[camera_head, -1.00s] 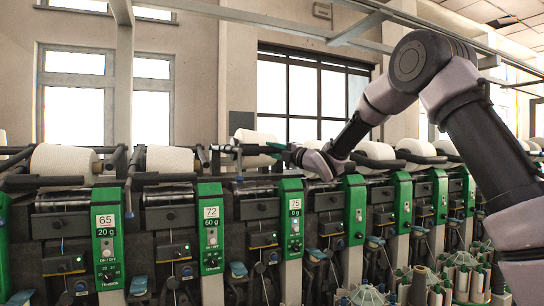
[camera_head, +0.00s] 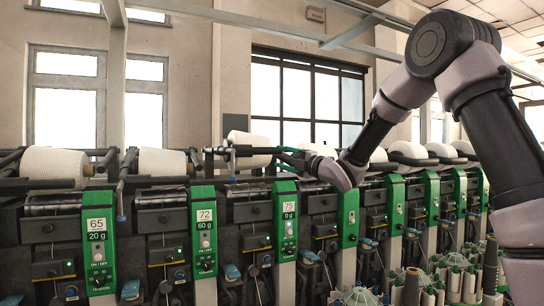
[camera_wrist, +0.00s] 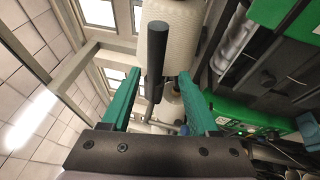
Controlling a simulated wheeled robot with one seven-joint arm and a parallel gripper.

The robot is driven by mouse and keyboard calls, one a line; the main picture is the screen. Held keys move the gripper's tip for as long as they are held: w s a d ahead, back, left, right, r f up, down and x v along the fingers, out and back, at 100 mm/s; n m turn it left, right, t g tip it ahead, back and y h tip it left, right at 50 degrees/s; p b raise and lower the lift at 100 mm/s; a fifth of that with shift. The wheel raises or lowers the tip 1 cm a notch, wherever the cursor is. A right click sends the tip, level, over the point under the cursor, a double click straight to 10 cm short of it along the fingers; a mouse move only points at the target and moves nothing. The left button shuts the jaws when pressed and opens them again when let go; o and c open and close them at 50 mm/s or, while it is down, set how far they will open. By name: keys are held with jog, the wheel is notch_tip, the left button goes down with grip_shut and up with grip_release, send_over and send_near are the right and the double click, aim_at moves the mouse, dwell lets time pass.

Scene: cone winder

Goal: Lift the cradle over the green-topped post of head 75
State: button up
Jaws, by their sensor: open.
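In the wrist view my gripper (camera_wrist: 158,76) is open, with teal fingers either side of the black cradle handle (camera_wrist: 157,45). I cannot tell whether either finger touches the handle. The white cone (camera_wrist: 177,28) shows behind it.
The "72" panel (camera_head: 204,232) and the "65" panel (camera_head: 98,242) stand to the left. Their cones, such as the left one (camera_head: 54,163), lie behind dark bars. More green panels (camera_head: 348,214) run to the right. Spindles and cones (camera_head: 411,288) stand low in front.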

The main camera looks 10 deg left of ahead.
jog(key=v, duration=0.2)
jog(key=shift+s+d+f, duration=0.1)
jog(key=shift+s+d, duration=0.05)
jog(key=shift+d, duration=0.15)
dwell(1.0)
jog(key=s+d+r+m+t+h, duration=0.1)
jog(key=s+d+m+h, duration=0.2)
jog(key=d+m+h, duration=0.55)
jog(key=s+d+r+m+t+h, duration=0.2)
jog(key=s+d+m+h, duration=0.2)
jog(key=d+m, duration=0.9)
jog(key=s+d+f+m+g, duration=0.2)
jog(key=s+f+m, duration=0.1)
jog(key=s, duration=0.5)
jog(key=s+d+f+m+g+h, duration=0.1)
jog(key=s+d+f+m+g, duration=0.2)
jog(key=s, duration=0.6)
jog(key=s+d+f+m+g, duration=0.2)
jog(key=s+m, duration=0.4)
jog(key=s, duration=0.3)
jog(key=shift+s+d+f+g+h, duration=0.15)
jog(key=shift+d+f+g+h, duration=0.25)
jog(key=shift+d+f, duration=0.3)
jog(key=shift+m, duration=0.25)
